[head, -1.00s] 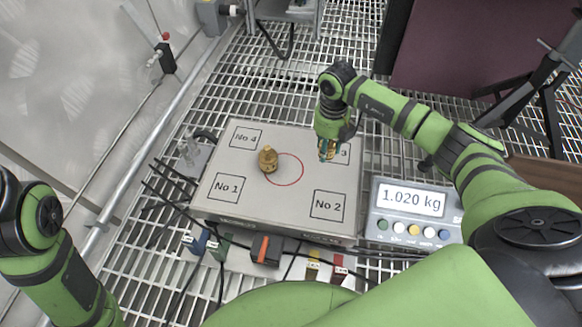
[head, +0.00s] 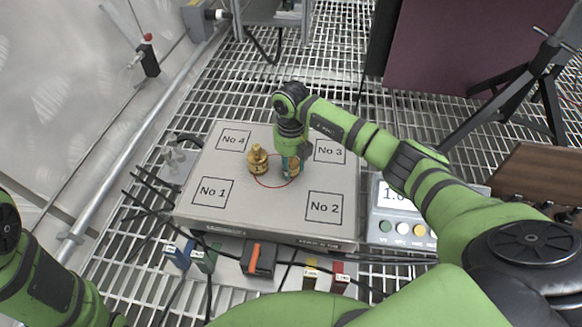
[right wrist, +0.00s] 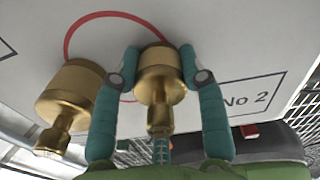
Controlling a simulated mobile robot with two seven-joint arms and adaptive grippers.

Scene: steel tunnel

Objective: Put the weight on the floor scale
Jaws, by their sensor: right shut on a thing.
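The floor scale (head: 215,160) is a light grey platform with squares marked No 1 to No 4 and a red circle (head: 262,185) in the middle. One brass weight (head: 257,161) stands at the circle's left edge; it also shows in the right wrist view (right wrist: 72,92). My right gripper (head: 289,175) is over the circle, just right of that weight. Its teal fingers are shut on a second brass weight (right wrist: 160,78), knob up. I cannot tell whether the held weight touches the platform. My left arm shows at the left edge; its gripper is out of view.
The scale's display (head: 400,215) stands to the right, its reading mostly hidden by my right arm. Cables and coloured connectors (head: 195,256) lie along the near edge. A grey post base (head: 175,160) is at the left. Steel grating surrounds the scale.

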